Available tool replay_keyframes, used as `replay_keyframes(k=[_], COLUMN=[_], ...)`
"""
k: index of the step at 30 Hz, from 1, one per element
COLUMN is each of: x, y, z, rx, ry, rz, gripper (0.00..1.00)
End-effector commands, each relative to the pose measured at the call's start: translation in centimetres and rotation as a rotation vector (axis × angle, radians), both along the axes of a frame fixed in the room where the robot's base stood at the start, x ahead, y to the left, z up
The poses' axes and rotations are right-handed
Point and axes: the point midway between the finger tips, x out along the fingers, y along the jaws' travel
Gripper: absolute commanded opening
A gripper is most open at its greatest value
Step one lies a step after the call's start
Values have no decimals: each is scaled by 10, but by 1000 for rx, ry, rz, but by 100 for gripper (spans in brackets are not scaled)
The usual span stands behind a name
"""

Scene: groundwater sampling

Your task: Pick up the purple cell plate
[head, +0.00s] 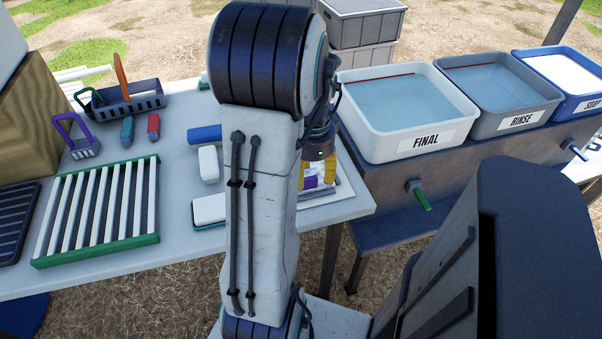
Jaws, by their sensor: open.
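A piece with a purple loop handle and a pale slotted base (85,149) stands at the left of the table in the head view. It looks like the purple cell plate. It is upright, in front of a dark caddy (140,101), and nothing visible touches it. My arm rises in the middle of the view, well to the right of the plate. My arm's wrist end shows only in part at the right edge of the arm link.
The caddy holds green and orange pieces. A green-and-white slatted rack (95,210) lies in front of the plate, with blue and red blocks (153,126) to its right. A wooden box (38,115) stands left. Basins marked FINAL (395,135), RINSE (510,118) and SOAP stand right.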

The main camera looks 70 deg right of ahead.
Motion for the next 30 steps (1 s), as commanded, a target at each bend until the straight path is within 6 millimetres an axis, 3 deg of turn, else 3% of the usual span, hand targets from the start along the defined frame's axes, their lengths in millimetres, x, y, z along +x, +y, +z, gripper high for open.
replay_keyframes(k=[7,18,30], x=[1,1,1], y=[0,-1,-1], z=[-25,-28,-28], rx=[2,-1,-1], ry=[0,-1,-1], rz=[0,1,1], gripper=[54,55,19])
